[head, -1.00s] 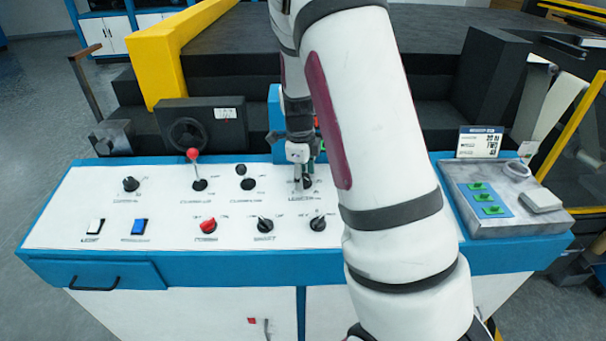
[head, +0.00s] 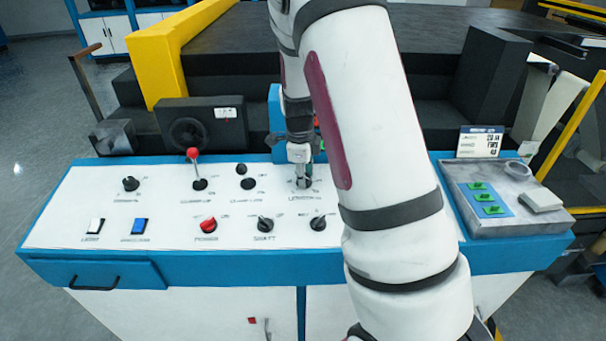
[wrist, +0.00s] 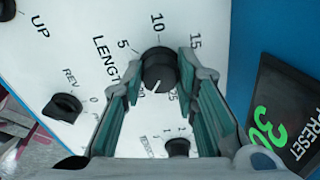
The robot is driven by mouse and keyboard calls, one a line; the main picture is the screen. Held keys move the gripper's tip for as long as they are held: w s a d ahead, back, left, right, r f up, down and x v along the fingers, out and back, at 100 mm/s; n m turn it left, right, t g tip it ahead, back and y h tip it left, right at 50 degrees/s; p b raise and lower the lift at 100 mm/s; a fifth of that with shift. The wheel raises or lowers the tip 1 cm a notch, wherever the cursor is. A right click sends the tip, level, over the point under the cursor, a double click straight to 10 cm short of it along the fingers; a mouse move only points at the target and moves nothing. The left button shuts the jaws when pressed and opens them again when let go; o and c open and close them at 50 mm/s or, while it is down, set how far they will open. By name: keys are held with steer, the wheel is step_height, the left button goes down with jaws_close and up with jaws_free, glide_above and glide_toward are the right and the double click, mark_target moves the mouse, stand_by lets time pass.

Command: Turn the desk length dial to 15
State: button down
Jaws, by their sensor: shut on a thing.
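The length dial (wrist: 158,66) is a round black knob on the white panel, with 5, 10, 15 and 25 printed around it and LENGTH at its left. A short white mark on its lower face points down and left in the wrist view, away from the 15 at upper right. My gripper (wrist: 160,60) has its teal-padded fingers on both sides of the knob and is shut on it. In the head view my gripper (head: 302,182) is down at the panel and hides most of the dial.
A REV knob (wrist: 62,107) and another black knob (wrist: 177,147) stand close by. A dark PRESET display (wrist: 285,115) with green digits is at right, partly covered. On the panel are a red-topped lever (head: 194,155) and a red knob (head: 208,225).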

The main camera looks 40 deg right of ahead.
steer(key=n, duration=0.8)
steer(key=shift+s+n, duration=0.1)
steer(key=shift+n, duration=0.3)
steer(key=n, duration=0.4)
steer(key=shift+s+n+t, duration=0.1)
steer(key=shift+n+t, duration=0.2)
steer(key=shift+t, duration=0.1)
steer(key=n, duration=0.3)
steer(key=shift+n, duration=0.3)
steer(key=n+p, duration=0.1)
steer(key=n, duration=0.2)
steer(key=shift+s+n, duration=0.15)
steer(key=shift+n, duration=0.15)
steer(key=n+p, duration=0.1)
steer(key=n, duration=0.2)
steer(key=shift+d+n, duration=0.1)
steer(key=shift+n, duration=0.3)
steer(key=n+p, duration=0.1)
steer(key=n, duration=0.2)
steer(key=shift+y, duration=0.3)
steer(key=shift+n+p, duration=0.75)
steer(key=shift+n, duration=1.05)
